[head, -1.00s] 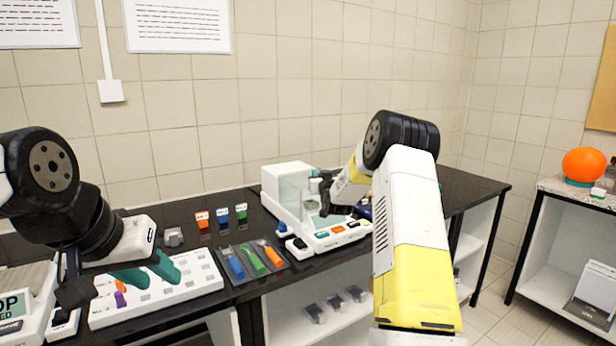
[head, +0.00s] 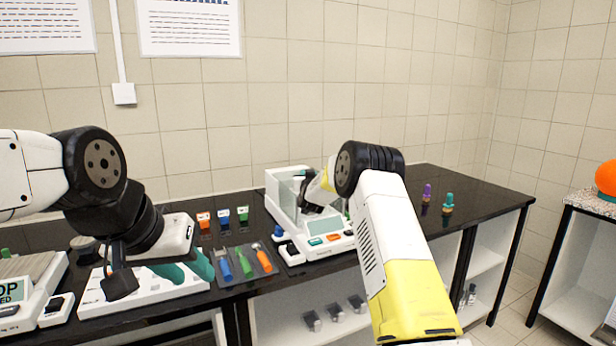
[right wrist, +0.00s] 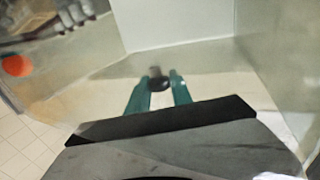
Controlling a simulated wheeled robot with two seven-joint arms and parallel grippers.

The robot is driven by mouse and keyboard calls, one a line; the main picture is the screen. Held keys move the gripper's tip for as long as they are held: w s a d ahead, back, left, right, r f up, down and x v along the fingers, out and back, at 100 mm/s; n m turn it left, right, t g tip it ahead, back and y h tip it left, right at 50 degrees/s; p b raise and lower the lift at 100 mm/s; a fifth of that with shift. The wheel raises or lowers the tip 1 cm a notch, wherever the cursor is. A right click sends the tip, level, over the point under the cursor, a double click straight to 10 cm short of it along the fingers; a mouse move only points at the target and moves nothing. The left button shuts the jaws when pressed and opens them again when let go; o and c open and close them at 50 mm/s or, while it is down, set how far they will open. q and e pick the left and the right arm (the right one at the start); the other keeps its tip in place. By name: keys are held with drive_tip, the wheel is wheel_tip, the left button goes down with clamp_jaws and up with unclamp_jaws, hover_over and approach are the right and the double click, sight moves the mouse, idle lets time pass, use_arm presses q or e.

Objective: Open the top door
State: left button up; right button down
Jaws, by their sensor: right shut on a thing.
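The white balance (head: 318,250) with a clear glass chamber (head: 288,192) stands at the middle of the black bench. My right gripper (right wrist: 160,80) is at the top of the chamber, its teal fingers closed around a small dark knob (right wrist: 157,84) in the right wrist view. The top door's clear pane is hard to make out, so how far it is open cannot be told. In the head view my right arm hides part of the chamber. My left gripper (head: 184,270) hangs open and empty over a white tray (head: 105,303) at the left.
A dark mat with blue, green and orange tools (head: 243,262) lies left of the balance. Several small coloured boxes (head: 222,216) stand behind it. Purple (head: 427,193) and teal (head: 448,201) small items stand on the clear right part of the bench.

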drive_tip(key=c, duration=1.2)
unclamp_jaws()
drive_tip(key=shift+s+a, duration=0.15)
drive_tip(key=shift+s, duration=3.75)
drive_tip(key=shift+o, duration=0.3)
